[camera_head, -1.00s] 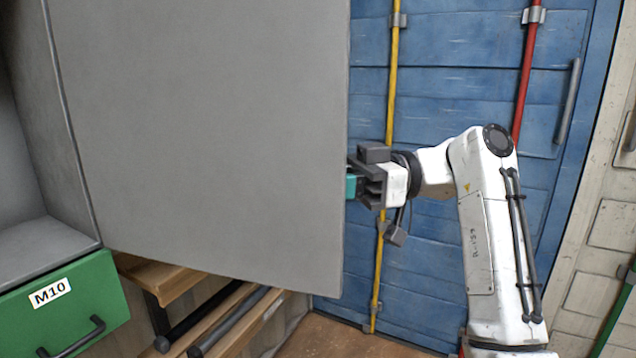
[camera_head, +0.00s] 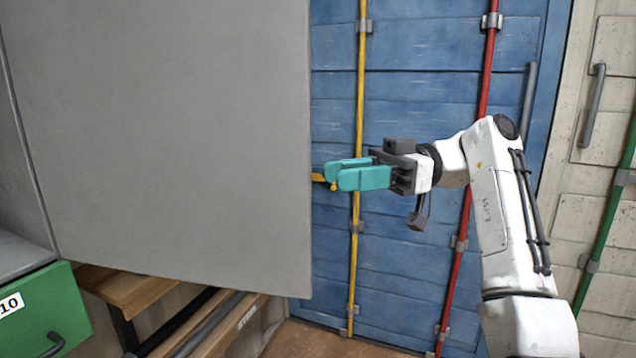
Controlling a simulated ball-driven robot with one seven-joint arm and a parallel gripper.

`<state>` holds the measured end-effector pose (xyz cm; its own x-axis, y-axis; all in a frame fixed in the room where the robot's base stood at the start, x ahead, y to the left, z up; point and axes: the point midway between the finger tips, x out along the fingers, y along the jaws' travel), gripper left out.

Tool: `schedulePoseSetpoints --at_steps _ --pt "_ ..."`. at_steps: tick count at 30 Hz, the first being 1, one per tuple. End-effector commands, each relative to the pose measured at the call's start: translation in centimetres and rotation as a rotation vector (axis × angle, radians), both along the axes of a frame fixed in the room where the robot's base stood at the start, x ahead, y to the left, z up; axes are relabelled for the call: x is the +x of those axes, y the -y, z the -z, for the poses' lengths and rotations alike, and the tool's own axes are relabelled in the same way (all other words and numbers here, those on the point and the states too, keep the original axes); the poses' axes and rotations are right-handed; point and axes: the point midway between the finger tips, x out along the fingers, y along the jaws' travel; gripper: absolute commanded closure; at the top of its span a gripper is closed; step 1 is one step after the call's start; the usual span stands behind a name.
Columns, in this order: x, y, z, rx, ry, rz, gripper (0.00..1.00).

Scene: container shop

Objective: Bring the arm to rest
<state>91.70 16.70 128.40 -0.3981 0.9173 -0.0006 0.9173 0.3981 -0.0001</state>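My gripper (camera_head: 342,174) is in the middle of the view and points left, in front of the blue door wall (camera_head: 420,105). Its two teal fingers appear slightly apart, with nothing visible held between them. The fingertips are just right of the edge of a large grey panel (camera_head: 160,130). A short yellow handle (camera_head: 318,178) shows beside the fingertips; I cannot tell whether they touch it. My white arm is bent, rising from the lower right and reaching left to the gripper.
A yellow bar (camera_head: 361,90) and a red bar (camera_head: 484,90) run down the blue door. The grey panel fills the left. A green drawer (camera_head: 50,310) is at lower left, beside a wooden step (camera_head: 135,288). A green bar (camera_head: 606,225) is at right.

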Motion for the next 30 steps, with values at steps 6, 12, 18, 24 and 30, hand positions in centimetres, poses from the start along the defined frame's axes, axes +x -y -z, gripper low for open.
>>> schedulePoseSetpoints --at_steps 6,12,18,24,30 --pt "0.5 1.2 0.0 0.0 0.001 -0.001 0.66" --pt "0.5 1.2 0.0 0.0 0.001 -0.001 0.66" --pt "0.8 1.2 1.7 -0.023 -0.024 0.02 0.66" --pt "1.6 1.6 11.9 -0.188 -0.17 0.166 0.66" --pt "0.4 3.3 24.8 -0.41 -0.358 0.371 0.66"
